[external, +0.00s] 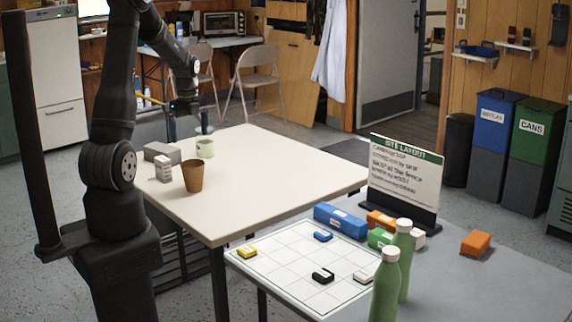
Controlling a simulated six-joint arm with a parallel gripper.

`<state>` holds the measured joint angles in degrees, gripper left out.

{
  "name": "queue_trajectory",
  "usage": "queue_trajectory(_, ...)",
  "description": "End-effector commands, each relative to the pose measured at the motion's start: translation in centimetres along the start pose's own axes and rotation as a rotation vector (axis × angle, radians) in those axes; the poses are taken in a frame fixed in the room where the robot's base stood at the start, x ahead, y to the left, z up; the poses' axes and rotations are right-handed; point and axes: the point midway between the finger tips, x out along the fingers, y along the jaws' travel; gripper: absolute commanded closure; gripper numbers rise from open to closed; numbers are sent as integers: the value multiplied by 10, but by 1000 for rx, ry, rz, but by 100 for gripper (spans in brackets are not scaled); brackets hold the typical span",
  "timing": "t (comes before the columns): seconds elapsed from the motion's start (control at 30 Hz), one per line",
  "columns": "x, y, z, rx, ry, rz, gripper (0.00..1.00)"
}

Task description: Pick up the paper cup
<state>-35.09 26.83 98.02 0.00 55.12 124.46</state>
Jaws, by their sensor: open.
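The brown paper cup (193,177) stands upright on the white table (270,175), toward its left side. My gripper (188,127) points down above the far left part of the table, higher in the picture than the cup and apart from it. Its fingers are spread, with nothing visible between them. How far it is from the cup in depth is hard to tell from this one view.
The table right of the cup is clear. A layout board (290,262), green bottles (385,285) and a sign (405,180) occupy the front table.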

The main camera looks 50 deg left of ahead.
Motion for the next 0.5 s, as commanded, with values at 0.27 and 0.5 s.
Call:
queue_trajectory(0.27, 62, 1, -1, 0, 4, 5, 5)
queue_trajectory(0.5, 86, 0, -1, 1, 1, 1, 5)
